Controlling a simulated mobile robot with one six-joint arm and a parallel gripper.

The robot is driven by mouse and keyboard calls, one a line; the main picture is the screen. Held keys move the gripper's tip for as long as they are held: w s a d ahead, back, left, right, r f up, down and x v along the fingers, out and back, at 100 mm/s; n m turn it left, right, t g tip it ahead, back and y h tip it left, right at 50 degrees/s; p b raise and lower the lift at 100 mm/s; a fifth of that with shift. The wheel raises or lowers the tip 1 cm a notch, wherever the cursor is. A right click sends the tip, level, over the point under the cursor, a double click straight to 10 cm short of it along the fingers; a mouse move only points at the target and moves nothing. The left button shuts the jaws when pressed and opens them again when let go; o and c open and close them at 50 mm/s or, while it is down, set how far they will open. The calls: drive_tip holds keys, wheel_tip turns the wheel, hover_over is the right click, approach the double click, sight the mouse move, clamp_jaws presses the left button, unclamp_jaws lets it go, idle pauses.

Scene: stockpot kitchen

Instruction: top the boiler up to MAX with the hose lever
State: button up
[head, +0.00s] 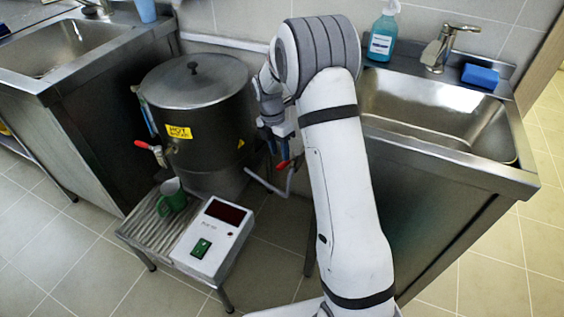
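The boiler (205,118) is a large dark metal pot with a lid, standing between two sink units. A narrow blue-and-white upright strip (149,113), perhaps the level gauge, runs up its left side; its level and any MAX mark are too small to read. A red lever (284,164), apparently the hose lever, shows right of the boiler on a grey bent pipe (268,187). My gripper (275,140) points down just above this lever, partly hidden by my arm. I cannot tell whether it touches the lever or whether its fingers are open.
A red-handled tap (143,145) sticks out from the boiler's front left. Below are a slatted stand (147,238), a green mug (172,199) and a white control box (213,238) with a dark display. The right sink unit (455,205) stands close beside my arm.

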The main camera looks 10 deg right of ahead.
sight(283, 163)
drive_tip(key=f, duration=0.4)
drive_tip(key=shift+s+d+b, duration=0.25)
drive_tip(key=shift+s+b, duration=0.1)
drive_tip(key=shift+b, duration=0.05)
drive_tip(key=shift+c, duration=0.6)
clamp_jaws()
drive_tip(key=shift+d, duration=0.1)
